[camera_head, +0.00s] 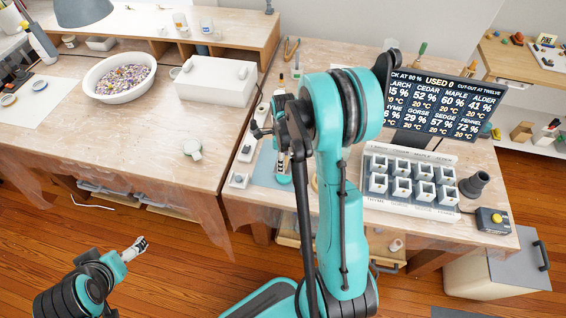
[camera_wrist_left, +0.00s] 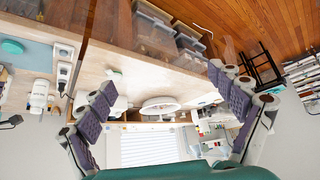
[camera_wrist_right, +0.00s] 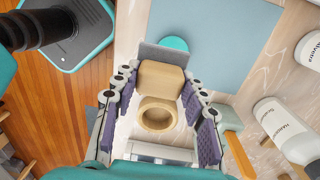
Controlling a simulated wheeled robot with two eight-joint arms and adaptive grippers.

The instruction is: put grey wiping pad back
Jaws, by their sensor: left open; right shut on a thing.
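My right gripper (camera_head: 282,160) is over the table near the blue mat (camera_head: 262,172), largely behind my own arm. In the right wrist view its fingers (camera_wrist_right: 160,92) are shut on a tan block with a flat grey face, which looks like the grey wiping pad (camera_wrist_right: 163,57). A tan ring (camera_wrist_right: 157,115) shows between the fingers, nearer the palm; I cannot tell whether it touches the pad. A teal disc (camera_wrist_right: 173,44) is partly hidden behind the grey face. My left gripper (camera_head: 135,250) is open and empty over the floor, in front of the left bench.
A white mould tray (camera_head: 410,205) with several square cups stands right of my arm, before a dark display (camera_head: 440,105). A white bowl (camera_head: 112,92) and white box (camera_head: 215,80) stand on the left bench.

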